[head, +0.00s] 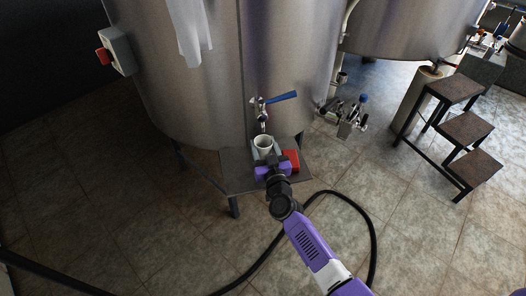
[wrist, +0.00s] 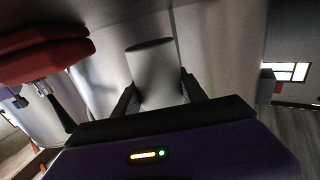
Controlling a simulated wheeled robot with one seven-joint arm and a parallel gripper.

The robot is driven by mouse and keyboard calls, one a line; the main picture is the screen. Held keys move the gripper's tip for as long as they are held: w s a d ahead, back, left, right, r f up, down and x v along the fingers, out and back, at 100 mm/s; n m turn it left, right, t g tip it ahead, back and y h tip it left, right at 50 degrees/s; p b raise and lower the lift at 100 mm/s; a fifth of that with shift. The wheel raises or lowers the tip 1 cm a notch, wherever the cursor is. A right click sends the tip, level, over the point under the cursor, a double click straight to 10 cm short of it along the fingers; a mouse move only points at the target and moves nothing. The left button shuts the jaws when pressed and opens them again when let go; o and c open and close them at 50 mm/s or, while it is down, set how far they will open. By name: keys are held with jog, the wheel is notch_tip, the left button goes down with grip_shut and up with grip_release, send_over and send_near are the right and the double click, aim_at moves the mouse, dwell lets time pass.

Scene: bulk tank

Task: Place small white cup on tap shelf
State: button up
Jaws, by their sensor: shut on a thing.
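The small white cup (head: 263,143) is between the fingers of my gripper (head: 268,158), just under the tap (head: 262,110) with its blue lever on the steel tank. In the wrist view the white cup (wrist: 155,72) stands between the two dark fingers of my gripper (wrist: 160,92), which are shut on it. The tap shelf (head: 236,184) is a dark plate at the tank's foot, below the cup. Whether the cup's base touches the shelf is hidden by my gripper.
A red object (head: 291,160) is close to the right of the cup; it shows large in the wrist view (wrist: 45,58). A dark hose (head: 345,199) curves over the floor. Black steps (head: 465,127) stand at right. A white cloth (head: 188,25) hangs on the tank (head: 215,95).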

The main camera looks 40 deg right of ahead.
aim_at(263, 150)
jog(key=shift+w+d, duration=0.25)
jog(key=shift+w, duration=0.1)
notch_tip(263, 150, down, 3)
jog(key=b, duration=0.3)
jog(key=shift+f, duration=0.2)
jog(key=shift+f, duration=0.15)
jog(key=o, duration=1.5)
